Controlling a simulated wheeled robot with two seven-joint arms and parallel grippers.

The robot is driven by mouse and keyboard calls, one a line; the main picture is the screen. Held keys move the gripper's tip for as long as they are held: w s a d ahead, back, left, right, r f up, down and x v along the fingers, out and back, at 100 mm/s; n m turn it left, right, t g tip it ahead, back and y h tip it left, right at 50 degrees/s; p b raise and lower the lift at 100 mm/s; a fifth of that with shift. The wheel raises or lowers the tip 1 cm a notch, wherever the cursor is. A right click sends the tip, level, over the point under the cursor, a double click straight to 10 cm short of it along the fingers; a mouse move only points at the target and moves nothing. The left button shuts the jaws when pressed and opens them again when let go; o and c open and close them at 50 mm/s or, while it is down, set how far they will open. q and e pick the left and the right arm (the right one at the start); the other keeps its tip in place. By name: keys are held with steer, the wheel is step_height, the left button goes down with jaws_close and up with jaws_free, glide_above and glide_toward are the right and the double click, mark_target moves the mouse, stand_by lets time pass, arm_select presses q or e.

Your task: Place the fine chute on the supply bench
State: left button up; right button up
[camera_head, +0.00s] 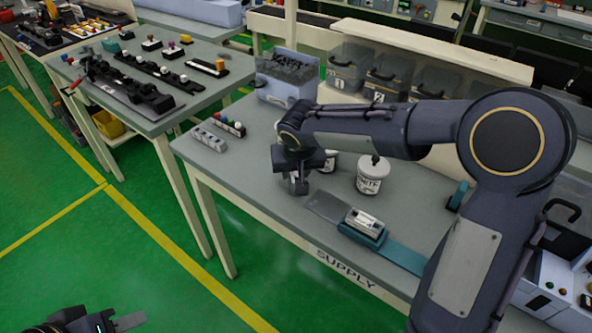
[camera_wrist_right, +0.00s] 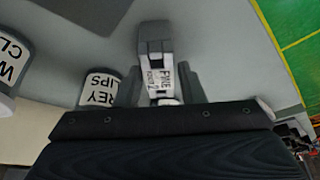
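The fine chute (camera_wrist_right: 155,50), a grey and white part with a printed "FINE" label, sits between the fingers of my right gripper (camera_wrist_right: 160,90) in the right wrist view. The fingers lie close against its sides. In the head view, my right gripper (camera_head: 300,184) points down low over the supply bench (camera_head: 262,212), left of the white-labelled tub, and mostly hides the chute. I cannot tell whether the chute touches the bench top. My left gripper (camera_head: 122,322) is at the bottom left edge over the green floor, partly cut off, with nothing visible in it.
A white tub (camera_head: 372,174) and a grey-clips tub (camera_wrist_right: 100,88) stand near the right gripper. A teal fixture with a metal block (camera_head: 363,226) is on the bench's front right. A blue-grey bin (camera_head: 287,78) and small clip strips (camera_head: 209,139) are further left. The bench's front left is clear.

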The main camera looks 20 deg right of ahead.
steer(key=shift+o, duration=1.1)
steer(key=shift+r, duration=0.2)
steer(key=d+v, duration=0.1)
steer(key=v, duration=1.1)
steer(key=s+d+f+y, duration=0.2)
steer(key=s+d, duration=0.4)
steer(key=s, duration=0.7)
steer(key=s+f+y, duration=0.1)
steer(key=s+f, duration=0.1)
steer(key=s, duration=0.3)
steer(key=s+f+t+y, duration=0.1)
steer(key=s+f, duration=0.2)
steer(key=s, duration=0.2)
steer(key=shift+s+a+f+p, duration=0.15)
steer(key=shift+a+f+p, duration=0.15)
steer(key=shift+p, duration=0.1)
